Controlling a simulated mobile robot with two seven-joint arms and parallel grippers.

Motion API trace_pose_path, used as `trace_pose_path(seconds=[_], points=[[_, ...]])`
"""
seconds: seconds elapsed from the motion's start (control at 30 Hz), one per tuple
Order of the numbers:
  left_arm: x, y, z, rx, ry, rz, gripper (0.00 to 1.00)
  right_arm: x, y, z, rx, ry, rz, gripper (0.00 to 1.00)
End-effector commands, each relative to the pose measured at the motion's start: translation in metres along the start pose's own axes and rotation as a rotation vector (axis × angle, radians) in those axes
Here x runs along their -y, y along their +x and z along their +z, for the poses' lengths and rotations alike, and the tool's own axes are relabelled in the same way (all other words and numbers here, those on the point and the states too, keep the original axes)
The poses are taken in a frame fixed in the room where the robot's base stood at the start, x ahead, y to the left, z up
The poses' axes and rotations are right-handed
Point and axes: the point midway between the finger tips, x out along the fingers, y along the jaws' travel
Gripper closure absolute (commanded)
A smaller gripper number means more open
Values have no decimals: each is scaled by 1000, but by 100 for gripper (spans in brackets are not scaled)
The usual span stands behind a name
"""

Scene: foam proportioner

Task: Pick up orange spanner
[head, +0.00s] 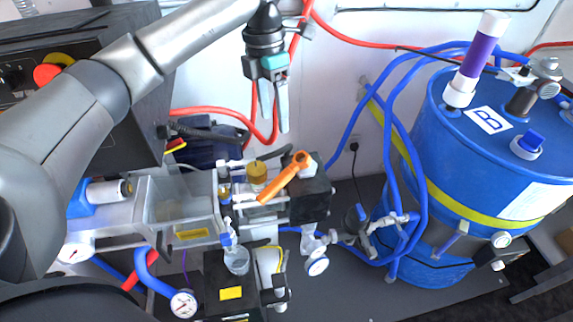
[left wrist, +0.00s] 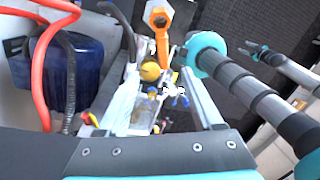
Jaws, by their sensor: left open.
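The orange spanner (head: 283,180) sits on top of the proportioner, slanted, its rounded head at the upper right end beside a black block. In the left wrist view the spanner (left wrist: 162,42) points away beyond the fingertips. My left gripper (head: 272,122) hangs fingers down above and behind the spanner, apart from it. It is open and empty; its two fingers (left wrist: 158,78) frame the brass cap and part of the machine in the wrist view. A dark arm with teal bands at the right of the wrist view seems to be mine; its jaw state is unclear.
A brass cap (head: 257,172) stands close left of the spanner. Red hoses (head: 215,112) run behind my left gripper. A blue drum (head: 480,150) with blue hoses stands at the right. A dark control box (head: 90,100) is at the left.

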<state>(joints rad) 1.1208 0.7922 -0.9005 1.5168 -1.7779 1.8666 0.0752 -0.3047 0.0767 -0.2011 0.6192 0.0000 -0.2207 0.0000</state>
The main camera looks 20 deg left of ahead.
Motion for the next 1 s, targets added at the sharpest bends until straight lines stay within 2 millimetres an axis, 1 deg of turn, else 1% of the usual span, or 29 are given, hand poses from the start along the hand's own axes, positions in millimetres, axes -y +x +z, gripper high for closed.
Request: trace_pose_path(seconds=[0.07,0.17,0.27,0.4,0.5,0.6,0.77,0.83,1.0], points=[[3,2,0,0,-14,2,32,-1,-1,-1,-1,1,1,50],[4,12,0,-2,-21,2,32,-2,-1,-2,-3,2,2,50],[4,32,-1,-4,-21,0,32,-3,-1,-4,-6,3,5,50],[4,63,-1,-3,-19,0,32,-6,-1,-6,-9,3,9,50],[4,81,-1,-3,-19,0,32,-7,-2,-6,-9,3,9,50],[4,94,0,-1,-20,0,32,-7,-2,-6,-9,2,9,50],[3,103,0,1,-19,3,32,-6,-2,-6,-9,1,8,50],[4,109,-1,-2,-19,1,32,-6,-3,-6,-9,1,8,50],[6,135,-1,-2,-19,0,32,-5,-6,-5,-7,-1,7,50]])
